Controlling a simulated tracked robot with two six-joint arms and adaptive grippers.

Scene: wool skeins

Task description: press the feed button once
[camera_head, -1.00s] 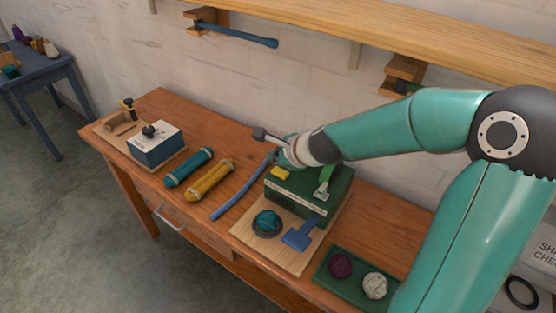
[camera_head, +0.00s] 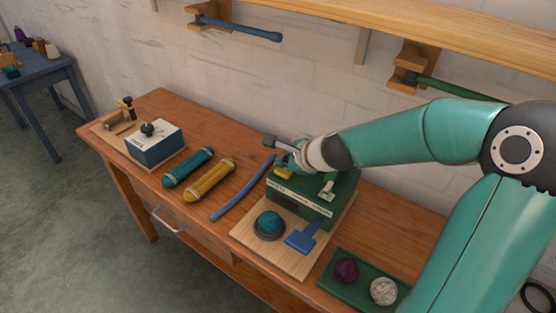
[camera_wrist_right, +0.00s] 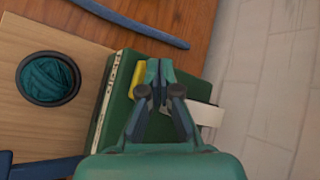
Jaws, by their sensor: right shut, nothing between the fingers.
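The green machine (camera_head: 308,197) stands on a light wooden board and has a yellow button (camera_head: 284,173) on its top, at the left. The yellow button also shows in the right wrist view (camera_wrist_right: 138,77), just left of my fingertips. My right gripper (camera_wrist_right: 159,72) is shut and empty, over the top of the green machine. My left gripper is not in view.
A teal ball sits in a dark bowl (camera_head: 269,234) in front of the machine, beside a blue paddle (camera_head: 301,238). A green tray (camera_head: 361,287) holds two balls. Teal (camera_head: 188,167) and yellow (camera_head: 209,180) skeins and a blue-white box (camera_head: 155,147) lie left.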

